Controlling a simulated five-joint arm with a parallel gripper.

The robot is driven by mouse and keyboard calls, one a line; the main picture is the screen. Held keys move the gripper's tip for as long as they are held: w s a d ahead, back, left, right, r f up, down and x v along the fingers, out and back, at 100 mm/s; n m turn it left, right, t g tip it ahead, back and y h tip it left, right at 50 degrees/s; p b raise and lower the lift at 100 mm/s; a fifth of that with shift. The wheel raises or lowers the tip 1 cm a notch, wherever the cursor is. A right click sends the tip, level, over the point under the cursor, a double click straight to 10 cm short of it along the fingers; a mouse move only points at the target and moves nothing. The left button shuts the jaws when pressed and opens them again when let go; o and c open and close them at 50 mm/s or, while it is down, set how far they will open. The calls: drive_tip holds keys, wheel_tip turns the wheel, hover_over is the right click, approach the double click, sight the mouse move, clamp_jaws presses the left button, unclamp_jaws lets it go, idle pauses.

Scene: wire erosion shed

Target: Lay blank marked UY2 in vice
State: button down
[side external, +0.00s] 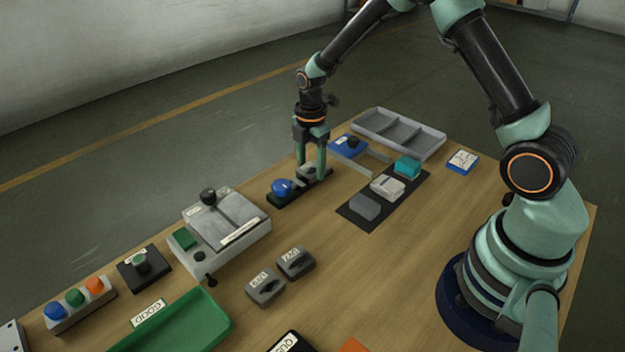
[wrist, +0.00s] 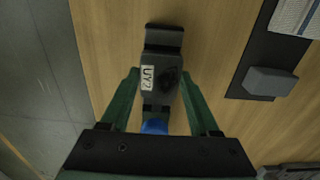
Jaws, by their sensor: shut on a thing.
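A dark grey blank marked UY2 (wrist: 165,80) sits between my two fingers in the wrist view, its white label facing up. My gripper (side external: 312,172) is shut on this blank, which also shows in the side view (side external: 309,170). The vice (side external: 290,199) is a dark, narrow fixture with a blue knob (side external: 283,187). In the wrist view its black end (wrist: 163,38) shows beyond the blank and the blue knob (wrist: 155,127) on the near side. The blank is in line with the vice, at its jaws. I cannot tell whether it rests on the bed.
Two grey blanks (side external: 266,287) with labels lie on the table front. A white lidded machine (side external: 222,228) stands left of the vice. A dark mat (side external: 353,212) with several blocks lies to the right. A grey divided tray (side external: 398,134) is behind. A green tray (side external: 180,325) is front left.

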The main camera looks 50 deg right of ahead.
drive_tip(key=shift+c, duration=0.2)
unclamp_jaws()
drive_tip(key=shift+f, duration=0.1)
drive_tip(key=shift+o, duration=0.2)
drive_tip(key=shift+r, duration=3.5)
